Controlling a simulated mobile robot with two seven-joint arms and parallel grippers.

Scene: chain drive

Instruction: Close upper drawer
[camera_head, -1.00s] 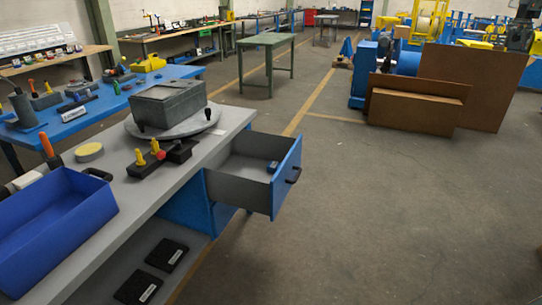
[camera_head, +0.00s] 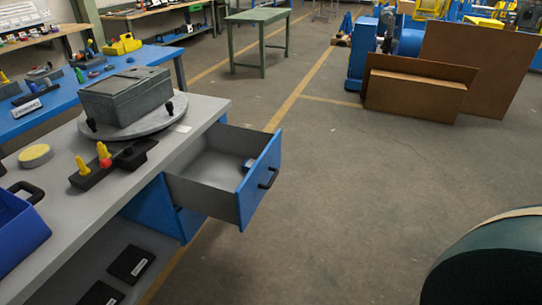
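The upper drawer (camera_head: 215,172) of the workbench is pulled well out toward the right. Its blue front (camera_head: 262,180) carries a dark handle (camera_head: 269,179), and its grey inside is mostly bare, with a small dark-blue item (camera_head: 248,164) near the front panel. The blue cabinet (camera_head: 152,208) that holds it sits under the grey bench top. Neither of my grippers shows in the head view.
The bench top (camera_head: 150,174) bears a grey box (camera_head: 125,96) on a round plate, a black holder (camera_head: 110,165) with yellow and red pieces, and a blue bin (camera_head: 20,228). A dark rounded shape (camera_head: 490,262) fills the lower right corner. Floor right of the drawer is clear.

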